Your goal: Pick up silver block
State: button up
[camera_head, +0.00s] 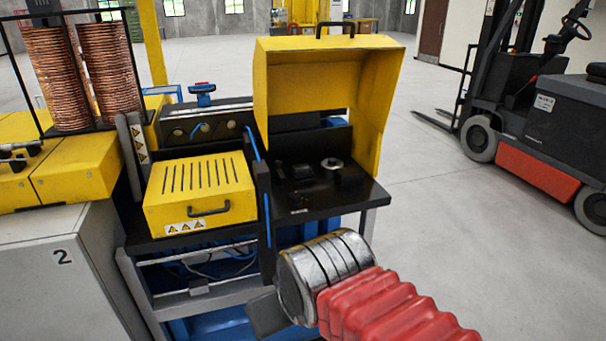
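A small silver piece (332,163) sits among dark fixtures on the black worktop, under the raised yellow hood. It looks round and is too small for me to tell whether it is the silver block; no other clear silver block shows. My gripper (267,314) shows only as a flat grey part at the lower middle, beyond the silver wrist and red bellows of my arm. It is nearer to me than the worktop and apart from the silver piece. Its fingertips cannot be made out, nor anything between them.
The yellow hood (325,85) stands open above the black worktop (325,203). A yellow slotted cover (200,192) is to its left. Copper coils (62,80) stand far left above a grey cabinet (55,285). A forklift (540,120) is at right; the floor between is clear.

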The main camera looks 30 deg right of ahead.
aim_at(301, 169)
jog(key=z, duration=0.1)
jog(key=i, duration=1.25)
jog(key=u, duration=0.3)
